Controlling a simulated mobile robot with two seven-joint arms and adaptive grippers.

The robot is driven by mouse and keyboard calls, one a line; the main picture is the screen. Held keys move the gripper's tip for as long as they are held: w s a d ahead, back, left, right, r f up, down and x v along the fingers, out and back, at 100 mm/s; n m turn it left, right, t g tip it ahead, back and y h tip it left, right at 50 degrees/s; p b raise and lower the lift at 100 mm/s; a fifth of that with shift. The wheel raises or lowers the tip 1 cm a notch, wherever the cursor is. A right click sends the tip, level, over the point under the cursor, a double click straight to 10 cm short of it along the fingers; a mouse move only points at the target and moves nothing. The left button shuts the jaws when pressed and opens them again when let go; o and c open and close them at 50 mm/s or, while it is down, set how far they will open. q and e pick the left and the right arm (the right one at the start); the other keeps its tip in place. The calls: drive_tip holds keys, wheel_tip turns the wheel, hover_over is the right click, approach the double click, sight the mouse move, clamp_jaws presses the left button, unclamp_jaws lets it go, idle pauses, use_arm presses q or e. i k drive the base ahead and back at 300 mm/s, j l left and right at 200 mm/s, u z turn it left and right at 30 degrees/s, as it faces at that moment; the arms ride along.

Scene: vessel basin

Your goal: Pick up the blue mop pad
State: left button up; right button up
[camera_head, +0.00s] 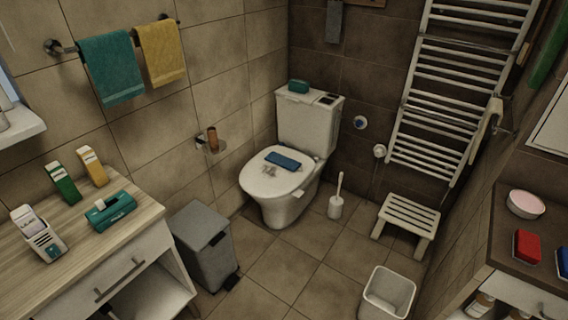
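A flat, dark blue rectangular pad (283,161) lies on the closed lid of the white toilet (268,182); it looks like the blue mop pad. A small pale brownish item (269,170) lies beside it on the lid. Neither of my grippers shows in the head view, and nothing is seen touching the pad.
A grey bin (205,246) stands left of the toilet, and a toilet brush (336,200) stands right of it. A white stool (406,222) and an open white bin (387,293) are farther right. Tiled floor (290,262) before the toilet is clear.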

sight(284, 162)
drive_tip(key=i+u, duration=0.25)
drive_tip(key=i, duration=0.8)
drive_tip(key=i+l, duration=0.15)
drive_tip(key=i, duration=0.3)
drive_tip(key=i+l+u, duration=0.1)
drive_tip(key=i, duration=0.4)
drive_tip(key=i+l, duration=0.25)
drive_tip(key=i, duration=0.2)
drive_tip(key=i+l+u, duration=0.45)
drive_tip(key=l, duration=0.3)
